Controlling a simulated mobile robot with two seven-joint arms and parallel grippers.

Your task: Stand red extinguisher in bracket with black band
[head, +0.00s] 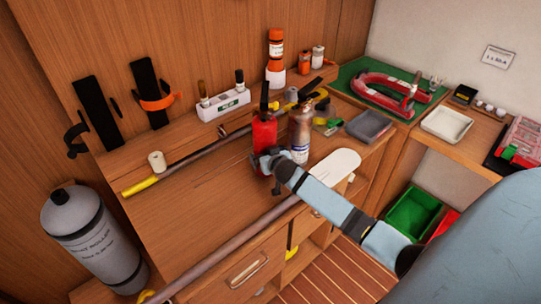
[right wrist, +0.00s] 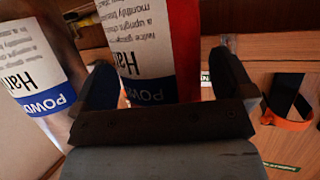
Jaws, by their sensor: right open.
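The red extinguisher (head: 264,132) stands upright on the wooden counter, with a black handle on top. It also fills the middle of the right wrist view (right wrist: 180,35), its white and blue label showing. My right gripper (head: 265,160) is low at its body, open, with one finger on each side of it (right wrist: 163,72). The bracket with the black band (head: 97,112) is a black plate on the back wall at far left, its band curving out low. A similar bracket with an orange band (head: 150,92) is to its right. My left gripper is not in view.
A brownish extinguisher (head: 301,132) stands close right of the red one. A pole with a yellow end (head: 165,177) lies between the red extinguisher and the brackets, near a white roll (head: 157,162). A grey cylinder (head: 88,235) stands front left. A white labelled holder (head: 223,104) sits behind.

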